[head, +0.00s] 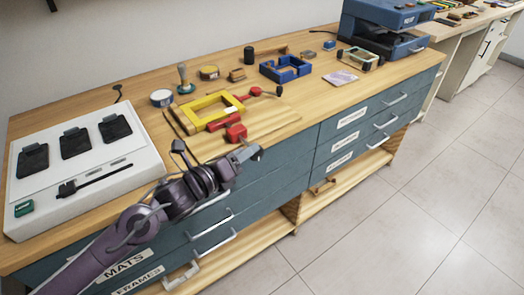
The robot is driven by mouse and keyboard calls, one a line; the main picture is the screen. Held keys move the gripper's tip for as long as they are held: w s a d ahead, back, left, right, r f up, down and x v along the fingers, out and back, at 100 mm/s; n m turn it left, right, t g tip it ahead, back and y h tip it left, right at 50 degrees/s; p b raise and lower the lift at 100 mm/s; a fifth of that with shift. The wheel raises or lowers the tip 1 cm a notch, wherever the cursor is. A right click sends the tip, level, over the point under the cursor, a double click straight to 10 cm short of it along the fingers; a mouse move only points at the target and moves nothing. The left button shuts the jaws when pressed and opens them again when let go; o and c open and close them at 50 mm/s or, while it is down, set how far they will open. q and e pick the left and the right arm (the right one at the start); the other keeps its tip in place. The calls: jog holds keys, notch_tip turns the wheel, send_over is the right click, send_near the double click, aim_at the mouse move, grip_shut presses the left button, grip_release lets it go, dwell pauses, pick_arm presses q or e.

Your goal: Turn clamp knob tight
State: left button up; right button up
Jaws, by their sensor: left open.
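A yellow frame (210,112) lies on a wooden board on the workbench. A red clamp part with a round red knob (256,91) sits at its right corner, with a dark knob (279,91) at the end of a red bar. A second red clamp piece (236,132) is at the frame's near side. I cannot tell which knob is the clamp knob. My left gripper (250,154) is open and empty at the bench's front edge, just nearer than the second red piece and apart from the round knob. My right gripper is not in view.
A white panel (132,158) with black pads covers the bench's left end. A blue frame (285,69), tins and a green-handled tool (184,80) stand behind the yellow frame. A blue machine (385,28) stands at the far right. Bare wood lies right of the board.

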aim_at(262, 151)
pick_arm(q)
notch_tip(262, 151, down, 4)
jog(key=a+m+g+h, duration=0.15)
jog(key=m+h, duration=0.25)
jog(key=m, duration=0.7)
jog(key=shift+g, duration=0.45)
jog(key=p+x, duration=0.1)
jog(key=x, duration=0.3)
jog(key=p+x, duration=0.1)
jog(key=x, duration=0.3)
jog(key=shift+w+a, duration=0.2)
jog(key=shift+w, duration=0.1)
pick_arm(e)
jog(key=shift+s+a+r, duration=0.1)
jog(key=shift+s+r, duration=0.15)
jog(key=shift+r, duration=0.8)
pick_arm(q)
jog(key=shift+f, duration=0.1)
jog(key=shift+c, duration=0.2)
jog(key=c, duration=0.7)
jog(key=shift+c, duration=0.2)
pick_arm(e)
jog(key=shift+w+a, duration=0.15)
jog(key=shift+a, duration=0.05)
